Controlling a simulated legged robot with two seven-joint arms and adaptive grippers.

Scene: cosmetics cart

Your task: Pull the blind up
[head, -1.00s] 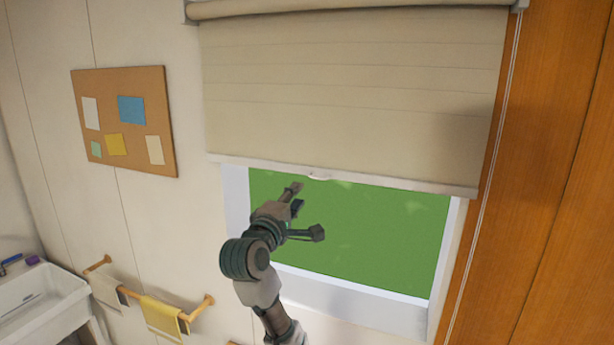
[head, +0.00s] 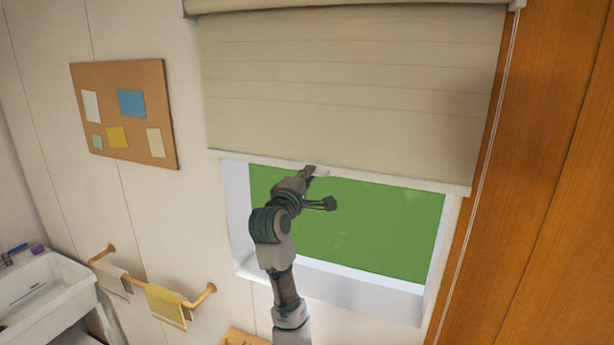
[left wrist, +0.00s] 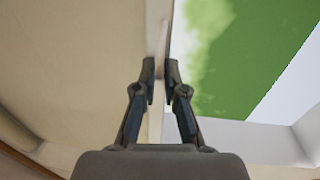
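The beige blind (head: 350,85) hangs over the upper part of the window, with its pale bottom rail (head: 400,182) running across the glass. A small light pull tab (head: 321,171) sits at the rail's middle. My left gripper (head: 310,170) is at this tab, its fingertips at the rail. In the left wrist view, its two fingers (left wrist: 160,75) are close together with a narrow gap, and the rail's pale edge runs between them. They appear shut on the tab, though the fingers hide most of the contact. My right gripper is not in view.
The window (head: 370,230) shows green outside below the rail. A cord (head: 480,190) hangs beside wooden panels (head: 560,170) on the right. A corkboard (head: 125,112), a towel rail (head: 140,293) and a sink (head: 40,290) are on the left.

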